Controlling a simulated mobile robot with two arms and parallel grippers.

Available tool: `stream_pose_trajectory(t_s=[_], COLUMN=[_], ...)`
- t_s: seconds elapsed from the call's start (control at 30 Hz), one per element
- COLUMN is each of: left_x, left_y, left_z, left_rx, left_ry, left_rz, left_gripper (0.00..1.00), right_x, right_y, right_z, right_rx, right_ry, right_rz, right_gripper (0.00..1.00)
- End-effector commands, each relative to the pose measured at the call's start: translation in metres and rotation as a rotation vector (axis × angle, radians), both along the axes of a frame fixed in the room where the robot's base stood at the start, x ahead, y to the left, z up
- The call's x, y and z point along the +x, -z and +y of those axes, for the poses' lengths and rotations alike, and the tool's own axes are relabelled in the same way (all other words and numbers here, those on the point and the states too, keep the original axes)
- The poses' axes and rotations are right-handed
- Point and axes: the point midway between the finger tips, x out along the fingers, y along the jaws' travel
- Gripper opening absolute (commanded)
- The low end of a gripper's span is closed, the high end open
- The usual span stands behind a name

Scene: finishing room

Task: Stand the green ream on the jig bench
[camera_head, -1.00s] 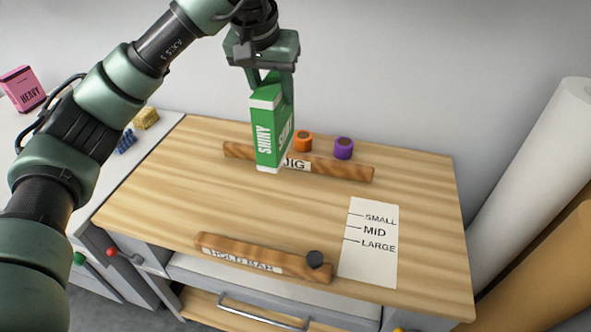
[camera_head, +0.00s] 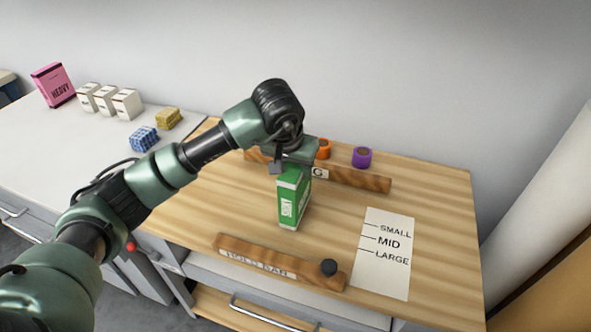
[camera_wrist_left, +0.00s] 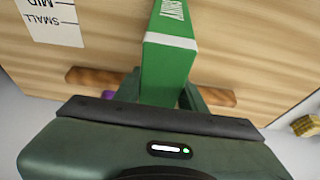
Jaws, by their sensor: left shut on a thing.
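The green ream (camera_head: 292,200) is upright in the head view, between the jig bar and the hold bar of the wooden jig bench (camera_head: 200,205). Its lower end is at or just above the bench top; I cannot tell if it touches. My left gripper (camera_head: 291,167) is above it and shut on its upper end. In the left wrist view the ream (camera_wrist_left: 167,70) sits between the fingers of the left gripper (camera_wrist_left: 165,95). My right gripper is not in view.
The jig bar (camera_head: 350,179) lies at the back, with orange (camera_head: 324,149) and purple (camera_head: 362,157) rolls behind it. The hold bar (camera_head: 240,250) with a black knob (camera_head: 328,267) lies in front. A size card (camera_head: 385,270) lies right. Boxes stand on the left counter (camera_head: 60,150).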

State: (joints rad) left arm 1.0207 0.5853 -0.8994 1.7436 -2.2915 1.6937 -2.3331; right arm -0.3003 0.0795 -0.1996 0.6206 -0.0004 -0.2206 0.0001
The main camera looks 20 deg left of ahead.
Motion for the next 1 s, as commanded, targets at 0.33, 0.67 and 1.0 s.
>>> stream_pose_trajectory(t_s=[0.33, 0.67, 1.0], left_x=[0.001, 0.000, 0.000], left_y=[0.010, 0.015, 0.009], left_z=[0.000, 0.000, 0.000], left_rx=[-0.002, 0.000, 0.000], left_ry=[-0.001, -0.001, -0.001], left_rz=[-0.008, -0.001, -0.001], left_gripper=[0.00, 0.63, 0.63], right_x=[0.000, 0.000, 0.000], right_y=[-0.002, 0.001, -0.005], right_z=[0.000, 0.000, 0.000], right_rx=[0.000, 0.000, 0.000], right_ry=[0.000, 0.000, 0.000], right_rz=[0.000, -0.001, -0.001], right_gripper=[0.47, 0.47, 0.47])
